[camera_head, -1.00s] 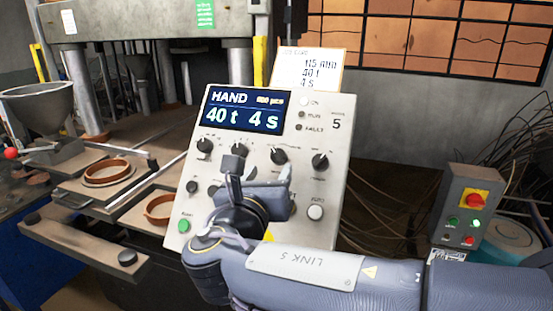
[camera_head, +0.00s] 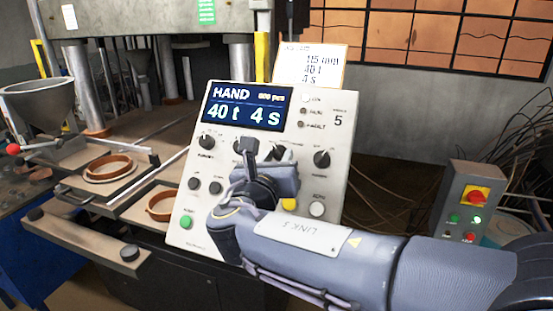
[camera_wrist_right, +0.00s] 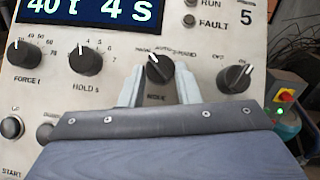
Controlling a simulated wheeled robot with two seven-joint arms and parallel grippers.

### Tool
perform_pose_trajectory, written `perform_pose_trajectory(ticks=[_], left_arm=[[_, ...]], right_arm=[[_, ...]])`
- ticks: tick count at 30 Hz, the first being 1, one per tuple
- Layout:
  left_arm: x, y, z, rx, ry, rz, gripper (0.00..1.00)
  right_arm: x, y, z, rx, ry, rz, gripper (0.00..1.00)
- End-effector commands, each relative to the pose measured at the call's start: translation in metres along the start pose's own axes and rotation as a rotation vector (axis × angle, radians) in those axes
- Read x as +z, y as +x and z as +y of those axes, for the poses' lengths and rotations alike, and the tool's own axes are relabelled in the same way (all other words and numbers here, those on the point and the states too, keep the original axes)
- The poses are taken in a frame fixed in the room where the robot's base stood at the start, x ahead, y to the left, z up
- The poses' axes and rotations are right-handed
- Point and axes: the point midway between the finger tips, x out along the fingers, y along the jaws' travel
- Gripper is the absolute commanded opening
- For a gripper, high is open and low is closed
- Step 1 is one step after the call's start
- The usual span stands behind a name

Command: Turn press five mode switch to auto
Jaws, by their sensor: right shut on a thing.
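The press control panel (camera_head: 175,235) stands tilted, marked 5, with its display (camera_head: 247,107) reading HAND, 40 t and 4 s. The black mode switch (camera_wrist_right: 159,71) sits between the two fingers of my right gripper (camera_wrist_right: 160,82) in the right wrist view. The gripper is shut on it. The switch's white pointer mark leans to the upper left; the small labels above it are hard to read. In the head view my right gripper (camera_head: 266,166) covers the panel's middle and partly hides the switch (camera_head: 279,153). My left gripper is out of view.
Black knobs for force (camera_wrist_right: 24,55) and hold (camera_wrist_right: 86,60) lie left of the mode switch, and another knob (camera_wrist_right: 235,78) lies close on its right. A green start button (camera_head: 186,222) sits low left. A grey box with a red button (camera_head: 475,195) stands right.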

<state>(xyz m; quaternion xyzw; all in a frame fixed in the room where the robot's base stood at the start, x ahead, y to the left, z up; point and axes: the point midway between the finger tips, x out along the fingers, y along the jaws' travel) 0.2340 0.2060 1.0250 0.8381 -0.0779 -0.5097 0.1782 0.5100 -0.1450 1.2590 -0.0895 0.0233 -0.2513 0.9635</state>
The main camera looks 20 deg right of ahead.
Motion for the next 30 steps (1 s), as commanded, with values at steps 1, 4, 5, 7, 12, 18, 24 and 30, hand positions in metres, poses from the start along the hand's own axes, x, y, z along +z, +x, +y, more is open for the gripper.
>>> perform_pose_trajectory(ticks=[1,4,5,7,12,18,24,30], left_arm=[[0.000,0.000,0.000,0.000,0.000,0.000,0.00],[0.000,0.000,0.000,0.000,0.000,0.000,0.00],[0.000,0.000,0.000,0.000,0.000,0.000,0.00],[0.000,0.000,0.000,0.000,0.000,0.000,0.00],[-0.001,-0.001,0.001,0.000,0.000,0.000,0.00],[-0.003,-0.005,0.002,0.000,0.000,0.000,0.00],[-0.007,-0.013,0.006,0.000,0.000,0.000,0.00],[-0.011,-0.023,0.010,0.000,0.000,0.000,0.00]], right_arm=[[0.000,0.000,0.000,-0.001,0.000,0.001,0.07],[0.000,0.000,0.000,-0.004,0.002,0.001,0.07],[0.000,0.000,0.000,-0.006,0.004,0.001,0.07],[0.000,0.000,0.000,-0.014,0.014,0.002,0.07],[0.000,0.001,0.002,-0.057,0.061,0.005,0.07],[0.001,0.001,0.004,-0.149,0.167,0.014,0.07],[0.003,0.002,0.007,-0.260,0.299,0.023,0.07],[0.005,0.002,0.009,-0.361,0.421,0.032,0.07]])
